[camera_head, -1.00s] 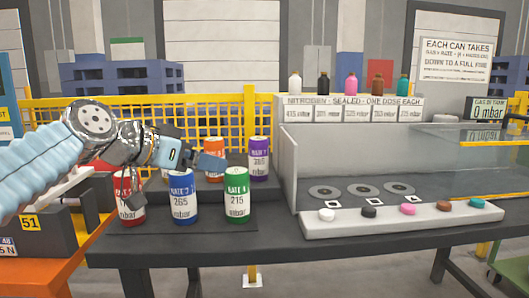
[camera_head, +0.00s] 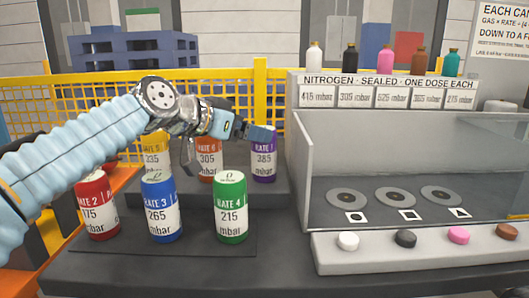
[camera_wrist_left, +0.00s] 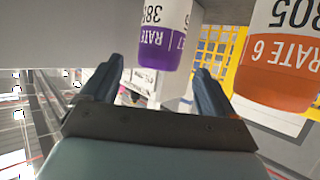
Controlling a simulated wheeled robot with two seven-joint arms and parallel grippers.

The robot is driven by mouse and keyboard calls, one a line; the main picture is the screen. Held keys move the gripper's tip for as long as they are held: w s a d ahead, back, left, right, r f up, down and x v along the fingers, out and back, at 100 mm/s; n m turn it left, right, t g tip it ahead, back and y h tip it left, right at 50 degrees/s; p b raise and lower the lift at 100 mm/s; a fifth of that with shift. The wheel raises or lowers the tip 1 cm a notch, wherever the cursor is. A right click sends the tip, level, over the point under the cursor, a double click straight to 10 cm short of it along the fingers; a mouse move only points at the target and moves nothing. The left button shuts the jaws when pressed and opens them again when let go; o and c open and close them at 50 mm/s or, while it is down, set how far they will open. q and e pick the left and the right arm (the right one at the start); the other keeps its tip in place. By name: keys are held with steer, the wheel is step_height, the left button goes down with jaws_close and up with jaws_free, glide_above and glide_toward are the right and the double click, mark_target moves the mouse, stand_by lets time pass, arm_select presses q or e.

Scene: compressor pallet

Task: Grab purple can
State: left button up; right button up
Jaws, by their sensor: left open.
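The purple can (camera_head: 263,163) stands upright at the right end of the back row, marked 385. In the left wrist view the purple can (camera_wrist_left: 162,42) appears upside down, beyond and roughly between the fingertips. My left gripper (camera_head: 262,133) is at the top of the purple can in the head view and partly covers it. In the left wrist view its two fingers (camera_wrist_left: 158,75) are spread apart with nothing between them. I cannot tell whether a finger touches the can. My right gripper is not in view.
The orange can (camera_head: 208,163) stands just left of the purple one, with a yellow can (camera_head: 155,152) further left. Red (camera_head: 97,207), blue (camera_head: 161,210) and green (camera_head: 230,208) cans stand in front. A clear-walled case (camera_head: 400,150) rises close on the right.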

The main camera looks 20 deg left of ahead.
mark_target(264, 154)
arm_select(q)
steer(key=p+x, duration=0.1)
steer(key=x, duration=0.5)
steer(key=shift+c, duration=0.5)
steer(key=c, duration=1.2)
